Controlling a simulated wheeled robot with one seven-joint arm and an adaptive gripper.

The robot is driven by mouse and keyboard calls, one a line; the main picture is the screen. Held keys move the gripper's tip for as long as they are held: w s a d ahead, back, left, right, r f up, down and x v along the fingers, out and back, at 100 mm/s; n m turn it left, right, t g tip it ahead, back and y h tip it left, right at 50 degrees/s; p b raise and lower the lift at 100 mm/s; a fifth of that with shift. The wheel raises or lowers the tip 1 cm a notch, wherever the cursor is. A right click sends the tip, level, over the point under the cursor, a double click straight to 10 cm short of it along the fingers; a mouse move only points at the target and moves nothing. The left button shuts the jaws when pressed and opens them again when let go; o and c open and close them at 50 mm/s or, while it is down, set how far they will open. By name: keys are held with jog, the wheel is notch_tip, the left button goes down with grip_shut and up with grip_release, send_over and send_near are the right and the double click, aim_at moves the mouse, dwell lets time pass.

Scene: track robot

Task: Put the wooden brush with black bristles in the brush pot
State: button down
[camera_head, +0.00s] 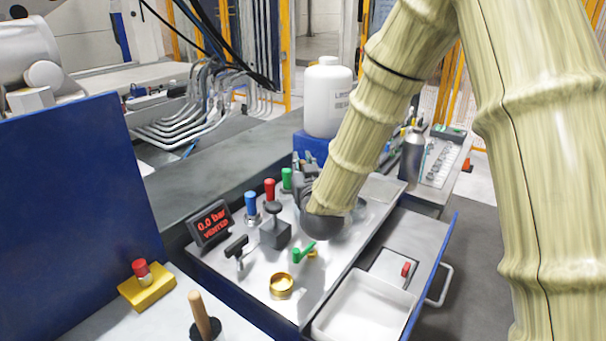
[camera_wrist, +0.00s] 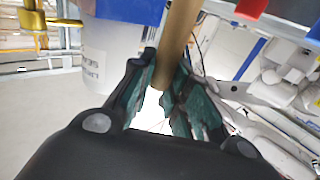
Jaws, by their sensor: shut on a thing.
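My gripper (camera_head: 304,172) is over the back of the grey control panel, partly hidden behind my arm. In the wrist view its fingers (camera_wrist: 165,82) are shut on a tan wooden rod, which looks like the wooden brush's handle (camera_wrist: 179,38). No bristles show there, and the held brush cannot be made out in the head view. A separate upright wooden handle on a dark round base (camera_head: 202,316) stands at the front left. A brass ring-shaped cup (camera_head: 281,285) sits on the panel's front; I cannot tell whether it is the brush pot.
Blue, red and green knobs (camera_head: 269,188), black levers (camera_head: 236,250) and a display (camera_head: 210,223) crowd the panel. A white bottle (camera_head: 327,97) stands behind. An open drawer (camera_head: 436,262) with a white tray (camera_head: 362,312) juts out at right. A yellow block with a red button (camera_head: 146,287) is at left.

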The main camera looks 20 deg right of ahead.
jog(key=shift+f, duration=1.65)
jog(key=c, duration=1.4)
grip_release()
jog(key=shift+o, duration=0.2)
jog(key=shift+s+r, duration=0.1)
jog(key=shift+r, duration=0.15)
jog(key=s+a+b, duration=0.1)
jog(key=s, duration=1)
jog(key=shift+s+a+b, duration=0.2)
jog(key=shift+s+b, duration=0.15)
jog(key=shift+f, duration=0.1)
